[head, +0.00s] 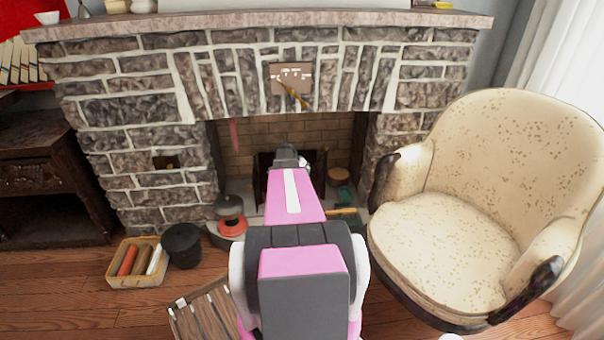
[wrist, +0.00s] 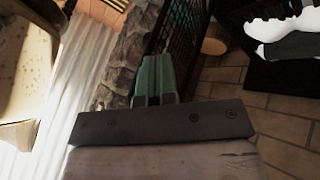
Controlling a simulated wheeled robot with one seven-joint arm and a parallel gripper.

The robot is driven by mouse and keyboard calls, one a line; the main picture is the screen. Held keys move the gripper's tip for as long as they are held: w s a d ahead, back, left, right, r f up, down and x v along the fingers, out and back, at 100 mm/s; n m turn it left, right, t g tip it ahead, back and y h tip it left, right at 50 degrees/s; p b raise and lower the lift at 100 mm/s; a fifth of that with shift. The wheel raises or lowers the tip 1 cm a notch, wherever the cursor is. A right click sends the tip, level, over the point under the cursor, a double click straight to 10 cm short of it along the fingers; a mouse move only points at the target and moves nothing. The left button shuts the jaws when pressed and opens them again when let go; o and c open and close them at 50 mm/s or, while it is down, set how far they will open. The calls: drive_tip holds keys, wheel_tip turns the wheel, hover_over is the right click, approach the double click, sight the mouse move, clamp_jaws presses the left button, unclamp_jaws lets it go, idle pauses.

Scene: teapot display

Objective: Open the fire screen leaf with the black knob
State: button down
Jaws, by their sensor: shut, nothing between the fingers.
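A dark fire screen stands in the fireplace opening in the head view, mostly hidden behind my arm; a dark panel (head: 318,160) shows right of the arm. In the wrist view a black mesh leaf (wrist: 184,42) rises beyond my gripper, and another dark-framed panel (wrist: 290,72) stands at the upper right. I cannot pick out the black knob in either view. My gripper (wrist: 155,98) is shut and empty at the lower middle of the wrist view, short of the mesh leaf. In the head view its fingertips are hidden by my arm.
A green object (wrist: 153,72) lies beyond my fingers and beside the mesh leaf. A cream armchair (head: 450,235) stands close on the right. A black bucket (head: 183,246), a box of rolls (head: 117,280) and a wooden slatted item (head: 205,310) are on the floor at left.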

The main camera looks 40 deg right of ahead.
idle(0.3)
drive_tip(key=s+d+n+t, duration=0.3)
drive_tip(key=s+d+n, duration=0.3)
drive_tip(key=s+d, duration=0.4)
drive_tip(key=shift+s+t+h, duration=0.3)
drive_tip(key=shift+s+t, duration=0.1)
drive_tip(key=shift+s, duration=0.25)
idle(0.4)
drive_tip(key=a+f+v, duration=0.1)
drive_tip(key=a+v, duration=0.1)
drive_tip(key=v, duration=1)
drive_tip(key=shift+s+f, duration=0.25)
